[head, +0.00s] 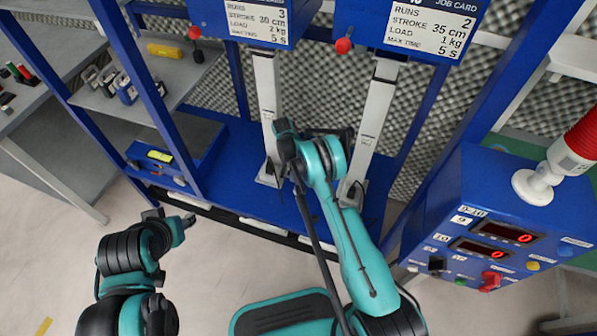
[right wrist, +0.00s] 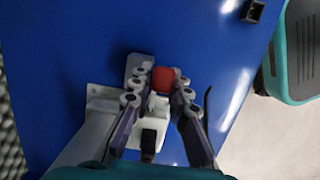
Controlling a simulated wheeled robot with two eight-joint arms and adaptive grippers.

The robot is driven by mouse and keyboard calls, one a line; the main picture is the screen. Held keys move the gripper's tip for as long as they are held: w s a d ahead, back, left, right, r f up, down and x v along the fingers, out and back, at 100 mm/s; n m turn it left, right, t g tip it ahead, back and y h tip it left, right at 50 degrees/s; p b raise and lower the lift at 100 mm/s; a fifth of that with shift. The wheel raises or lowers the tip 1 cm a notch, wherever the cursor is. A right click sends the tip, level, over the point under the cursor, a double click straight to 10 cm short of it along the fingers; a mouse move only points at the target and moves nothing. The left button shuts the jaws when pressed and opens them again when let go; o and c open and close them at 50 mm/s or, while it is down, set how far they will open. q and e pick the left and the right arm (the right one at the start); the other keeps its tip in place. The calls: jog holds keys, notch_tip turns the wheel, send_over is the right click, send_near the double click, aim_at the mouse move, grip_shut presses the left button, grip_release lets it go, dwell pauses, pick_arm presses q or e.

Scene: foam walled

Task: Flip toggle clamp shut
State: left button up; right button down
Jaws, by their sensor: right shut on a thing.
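In the right wrist view, the toggle clamp (right wrist: 155,120) is a white and grey mechanism on a blue surface, with a red tip (right wrist: 163,79) on its lever. My right gripper (right wrist: 159,88) has a finger on each side of the red tip and is shut on it. In the head view my right arm reaches to the blue bench, and its wrist hides the clamp and the fingertips. My left gripper (head: 182,222) is at the lower left in the head view, away from the bench; its finger opening cannot be made out.
Two pale upright columns (head: 268,110) with blue job card boxes (head: 262,20) above stand behind my right arm. A blue control box (head: 490,215) with displays and a red lamp is at right. Blue posts frame the bench.

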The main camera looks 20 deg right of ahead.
jog(key=shift+a, duration=0.1)
dwell(0.4)
jog(key=c, duration=1.4)
grip_release()
jog(key=shift+c, duration=0.2)
jog(key=shift+r, duration=0.1)
jog(key=v, duration=1.1)
jog(key=shift+a+r, duration=0.2)
jog(key=shift+r, duration=0.15)
jog(key=shift+w, duration=0.15)
